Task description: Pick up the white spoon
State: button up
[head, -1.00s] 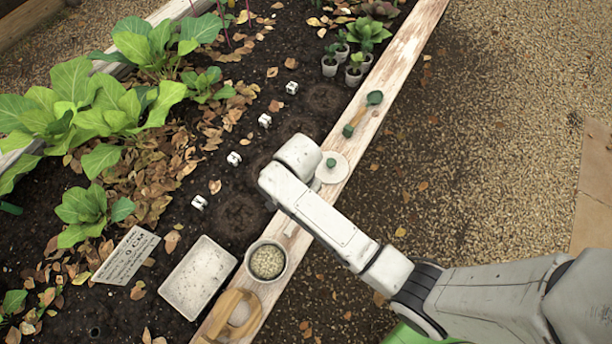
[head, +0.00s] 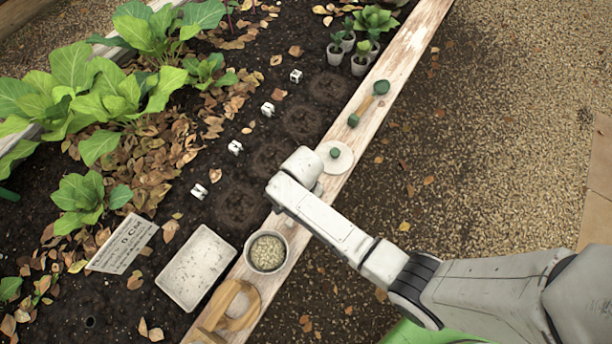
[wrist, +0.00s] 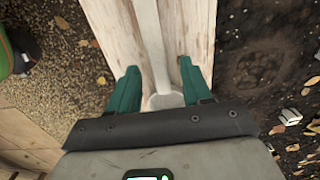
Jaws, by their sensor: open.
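In the wrist view the white spoon (wrist: 150,45) lies on the pale wooden board (wrist: 104,12). Its long handle runs toward the top of the picture and its round bowl is at the lower end, partly hidden by my gripper body. My gripper (wrist: 158,65) is open, with one green finger on each side of the spoon. No contact between fingers and spoon shows. In the head view my arm covers that part of the board, and I cannot make out the spoon or the fingertips there.
A white disc with a green knob (head: 337,157) lies on the board just beyond my wrist. A green-ended tool (head: 368,104) and small pots (head: 347,50) are farther along. A bowl of pale grains (head: 267,252), a tray (head: 197,268) and a wooden ring-shaped object (head: 236,305) are nearer.

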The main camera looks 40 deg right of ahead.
jog(key=shift+c, duration=0.5)
grip_shut()
jog(key=shift+r, duration=0.2)
jog(key=shift+r, duration=0.25)
notch_tip(320, 180, up, 2)
jog(key=shift+w+r+p, duration=0.1)
jog(key=shift+r+p, duration=0.1)
jog(key=shift+p, duration=0.4)
jog(key=s+d+r+p, duration=0.1)
jog(key=s+r+p, duration=0.3)
jog(key=s+r, duration=0.6)
jog(key=s, duration=0.4)
jog(key=shift+d, duration=0.3)
